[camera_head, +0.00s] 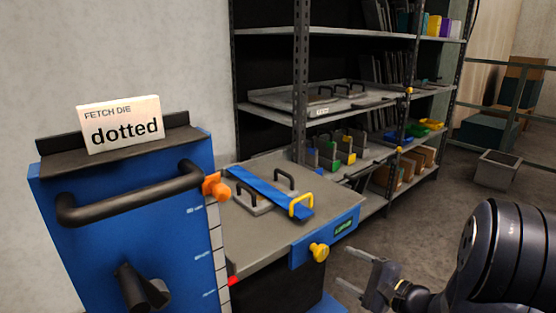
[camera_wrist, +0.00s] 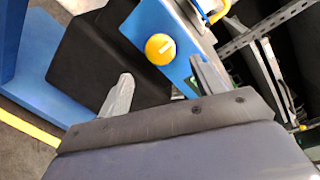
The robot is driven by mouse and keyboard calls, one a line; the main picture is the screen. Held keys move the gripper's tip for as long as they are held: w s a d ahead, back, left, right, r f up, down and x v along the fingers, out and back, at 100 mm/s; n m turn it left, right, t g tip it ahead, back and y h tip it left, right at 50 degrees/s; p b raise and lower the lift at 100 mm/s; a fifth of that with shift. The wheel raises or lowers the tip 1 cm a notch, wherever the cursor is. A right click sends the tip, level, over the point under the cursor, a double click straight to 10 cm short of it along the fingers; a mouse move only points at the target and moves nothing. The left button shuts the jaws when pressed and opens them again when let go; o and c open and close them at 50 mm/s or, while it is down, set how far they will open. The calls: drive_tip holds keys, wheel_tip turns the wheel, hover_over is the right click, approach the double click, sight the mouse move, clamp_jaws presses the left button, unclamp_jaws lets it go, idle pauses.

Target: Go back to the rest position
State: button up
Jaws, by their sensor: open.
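My gripper (camera_head: 355,278) is at the lower right of the head view, in front of the shelf side of the blue-fronted cart table and apart from it. Its two fingers are spread with nothing between them. In the wrist view my gripper (camera_wrist: 160,88) also shows open, with a yellow knob (camera_wrist: 160,48) of the cart behind the fingers. The cart table (camera_head: 255,222) carries a grey die plate with dark handles (camera_head: 285,180) and a blue strap (camera_head: 262,188) with a yellow handle (camera_head: 301,206). A card reading "FETCH DIE dotted" (camera_head: 120,124) stands on the blue console.
A dark metal shelf rack (camera_head: 301,80) stands behind the table, holding a grey plate with handles (camera_head: 322,95), bins and upright plates. The blue console (camera_head: 140,215) with a black bar handle is at the left. A grey bin (camera_head: 497,170) stands on the floor at the right.

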sight(324, 254)
drive_tip(key=b+x, duration=0.1)
drive_tip(key=x, duration=0.5)
drive_tip(key=shift+w+a, duration=0.15)
drive_tip(key=shift+w, duration=0.05)
drive_tip(key=shift+w+a, duration=0.25)
drive_tip(key=shift+w, duration=0.1)
